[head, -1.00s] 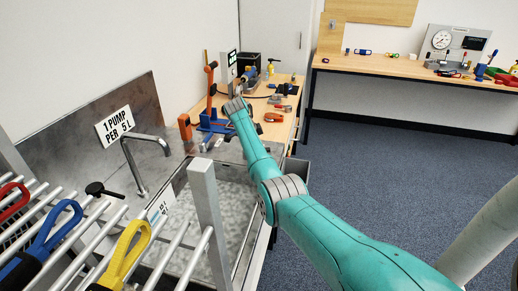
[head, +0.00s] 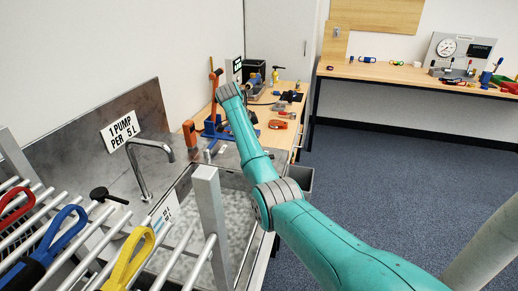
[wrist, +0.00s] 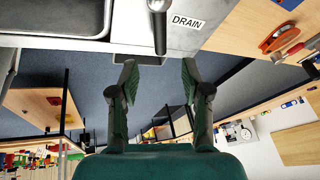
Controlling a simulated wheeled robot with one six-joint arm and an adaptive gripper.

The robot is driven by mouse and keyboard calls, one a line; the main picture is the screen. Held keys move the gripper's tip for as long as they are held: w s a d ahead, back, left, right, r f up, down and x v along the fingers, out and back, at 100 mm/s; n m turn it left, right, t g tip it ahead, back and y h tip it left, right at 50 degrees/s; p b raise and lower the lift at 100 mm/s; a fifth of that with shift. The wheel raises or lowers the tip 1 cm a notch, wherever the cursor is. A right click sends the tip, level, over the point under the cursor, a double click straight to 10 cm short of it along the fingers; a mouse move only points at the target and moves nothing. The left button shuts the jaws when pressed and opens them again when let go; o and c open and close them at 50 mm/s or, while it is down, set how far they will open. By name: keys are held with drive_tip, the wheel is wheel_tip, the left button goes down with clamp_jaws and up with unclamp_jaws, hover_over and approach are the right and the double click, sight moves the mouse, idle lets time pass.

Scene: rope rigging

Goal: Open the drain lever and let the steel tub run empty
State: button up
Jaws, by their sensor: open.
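The steel tub (head: 188,200) stands at the lower middle of the head view, its inside pale and mottled; I cannot tell its water level. Part of the tub (wrist: 60,20) also shows at the top left of the wrist view. The drain lever (wrist: 158,22) is a metal rod with a rounded end, beside a white DRAIN label (wrist: 188,22). My gripper (wrist: 158,78) is open and empty, with the lever's end ahead of the gap between its fingers and apart from them. In the head view the fingers are hidden behind my arm.
A curved spout (head: 148,160) and a black-topped pump (head: 107,195) stand beside the tub. A metal rack with red, blue and yellow loops (head: 130,258) is at the front left. A wooden bench (head: 290,108) with tools lies beyond.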

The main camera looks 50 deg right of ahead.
drive_tip(key=shift+v, duration=1.15)
